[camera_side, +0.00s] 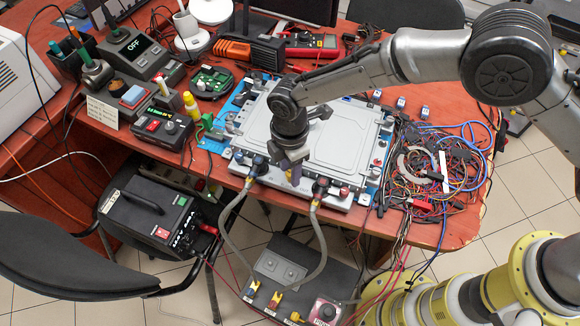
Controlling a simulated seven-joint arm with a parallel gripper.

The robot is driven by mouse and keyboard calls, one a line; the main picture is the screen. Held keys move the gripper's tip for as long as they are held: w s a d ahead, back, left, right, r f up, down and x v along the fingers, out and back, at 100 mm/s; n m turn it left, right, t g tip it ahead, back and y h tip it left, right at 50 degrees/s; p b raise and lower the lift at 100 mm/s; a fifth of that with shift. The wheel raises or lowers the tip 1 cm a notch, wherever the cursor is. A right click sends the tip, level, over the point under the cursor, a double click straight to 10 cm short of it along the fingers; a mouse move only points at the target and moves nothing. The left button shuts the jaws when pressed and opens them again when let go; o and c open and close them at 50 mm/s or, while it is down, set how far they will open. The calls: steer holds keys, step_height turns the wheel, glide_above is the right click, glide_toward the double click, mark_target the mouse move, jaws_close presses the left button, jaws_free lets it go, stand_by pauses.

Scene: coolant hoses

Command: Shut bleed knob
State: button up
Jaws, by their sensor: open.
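The grey cold plate (345,135) lies flat on a blue base on the red table. Two grey hoses, a left one (229,222) and a right one (318,235), run from dark fittings on its front edge down to a dark box (310,266). My gripper (292,172) points down at the plate's front edge, between the two hose fittings, and is open.
A tangle of coloured wires (440,170) covers the table's right end. Instruments, a yellow bottle (191,106) and a red multimeter (312,45) stand behind and left of the plate.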

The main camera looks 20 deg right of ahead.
steer(key=shift+w+f, duration=0.1)
steer(key=shift+w, duration=0.05)
steer(key=n, duration=0.4)
steer(key=shift+n, duration=0.3)
step_height(320, 180, up, 14)
steer(key=w+d+r+m+t, duration=0.1)
steer(key=d+r+m, duration=0.1)
steer(key=d+r, duration=0.6)
steer(key=w+d+r+m+t+y, duration=0.1)
steer(key=w+d+r+m, duration=0.1)
steer(key=d+r, duration=0.6)
steer(key=shift+r+t, duration=0.25)
steer(key=shift+t, duration=0.05)
